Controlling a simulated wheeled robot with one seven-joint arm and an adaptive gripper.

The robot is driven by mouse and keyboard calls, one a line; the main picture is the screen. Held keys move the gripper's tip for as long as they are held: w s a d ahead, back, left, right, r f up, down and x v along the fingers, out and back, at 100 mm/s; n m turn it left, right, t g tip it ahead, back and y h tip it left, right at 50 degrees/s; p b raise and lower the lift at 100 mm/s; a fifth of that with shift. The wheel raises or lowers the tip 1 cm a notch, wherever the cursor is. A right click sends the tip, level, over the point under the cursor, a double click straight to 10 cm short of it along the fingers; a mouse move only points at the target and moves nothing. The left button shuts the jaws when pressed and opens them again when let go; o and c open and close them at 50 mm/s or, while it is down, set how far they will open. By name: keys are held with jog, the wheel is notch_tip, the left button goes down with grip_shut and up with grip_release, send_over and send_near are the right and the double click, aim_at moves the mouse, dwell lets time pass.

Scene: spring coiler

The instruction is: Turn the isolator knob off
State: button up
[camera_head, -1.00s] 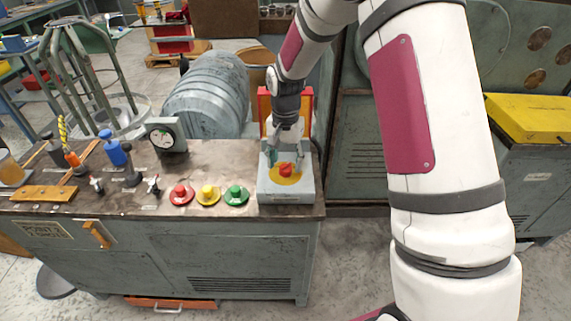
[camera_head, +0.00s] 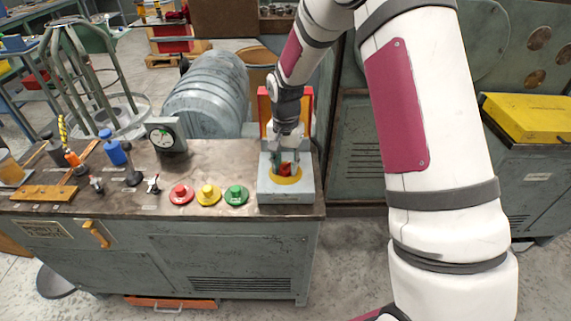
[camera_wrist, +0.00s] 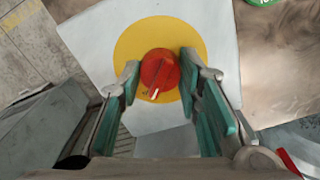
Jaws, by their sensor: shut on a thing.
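The isolator knob (camera_wrist: 158,75) is red and round with a pale pointer mark, set on a yellow disc (camera_wrist: 142,36) on a grey box. In the wrist view the pointer slants toward the lower left. My gripper (camera_wrist: 160,88) has one teal-padded finger on each side of the knob and is shut on it. In the head view my gripper (camera_head: 285,163) comes down over the box (camera_head: 285,198), and its fingers partly hide the knob (camera_head: 285,169).
Red (camera_head: 181,194), yellow (camera_head: 208,194) and green (camera_head: 235,195) push buttons sit left of the box on the bench. A dial gauge (camera_head: 166,136) and small levers (camera_head: 153,184) stand farther left. A large grey motor drum (camera_head: 205,93) is behind.

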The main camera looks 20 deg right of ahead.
aim_at(285, 164)
jog(key=shift+n, duration=0.4)
jog(key=n, duration=0.8)
jog(key=shift+n, duration=0.3)
jog(key=n, duration=0.4)
jog(key=shift+n, duration=2.2)
jog(key=o, duration=1.2)
notch_tip(285, 164, up, 12)
